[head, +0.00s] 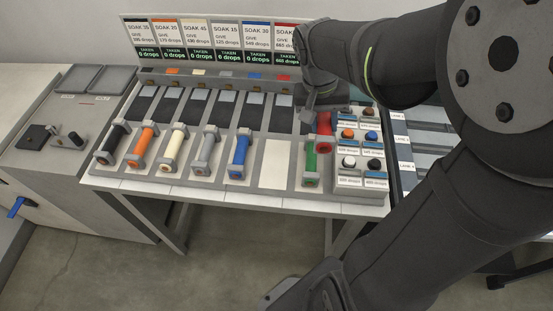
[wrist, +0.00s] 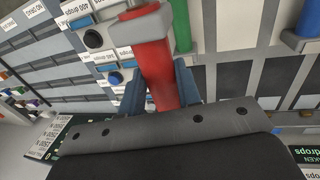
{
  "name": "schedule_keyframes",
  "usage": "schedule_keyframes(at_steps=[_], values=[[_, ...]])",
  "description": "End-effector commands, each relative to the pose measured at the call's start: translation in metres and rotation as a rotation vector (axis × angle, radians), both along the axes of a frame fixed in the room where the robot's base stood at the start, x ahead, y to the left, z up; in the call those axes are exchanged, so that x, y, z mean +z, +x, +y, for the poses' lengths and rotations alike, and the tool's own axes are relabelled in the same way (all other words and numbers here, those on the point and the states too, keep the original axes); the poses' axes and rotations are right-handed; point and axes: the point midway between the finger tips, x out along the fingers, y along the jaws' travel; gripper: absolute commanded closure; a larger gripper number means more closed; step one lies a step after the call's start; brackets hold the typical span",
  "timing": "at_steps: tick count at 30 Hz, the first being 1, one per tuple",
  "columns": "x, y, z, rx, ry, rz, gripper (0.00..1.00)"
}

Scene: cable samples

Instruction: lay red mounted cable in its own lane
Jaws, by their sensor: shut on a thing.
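My gripper (head: 318,108) is shut on the red mounted cable (head: 325,128), above the right end of the sample bench, just behind the green cable (head: 311,158). In the wrist view the red cable (wrist: 160,75) stands between my two fingers (wrist: 159,88), with a pale grey end block at its far end. The grey lanes, with white lane labels (head: 404,148), lie to the right of the bench, partly hidden by my arm. They also show at the left of the wrist view (wrist: 48,72). I cannot tell which lane is marked for red.
Black (head: 115,138), orange (head: 144,142), cream (head: 174,145), grey (head: 207,150) and blue (head: 239,153) cables sit in bench holders. The slot (head: 274,163) between blue and green is empty. Soak signs (head: 200,42) stand behind.

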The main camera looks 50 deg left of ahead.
Motion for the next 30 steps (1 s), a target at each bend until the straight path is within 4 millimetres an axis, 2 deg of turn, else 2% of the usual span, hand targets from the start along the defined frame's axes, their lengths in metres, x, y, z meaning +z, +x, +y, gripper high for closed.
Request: schedule_keyframes(at_steps=[3,8,11,21,25,30], values=[[-0.002,-0.015,-0.018,0.001,0.001,-0.001,1.0],[-0.006,-0.025,-0.025,0.002,0.0,0.0,1.0],[-0.014,-0.034,-0.017,0.005,-0.003,0.001,1.0],[-0.059,-0.082,0.042,0.006,-0.002,0.001,1.0],[-0.069,-0.093,0.055,0.003,-0.002,0.0,1.0],[-0.077,-0.098,0.062,0.0,-0.001,-0.001,1.0]])
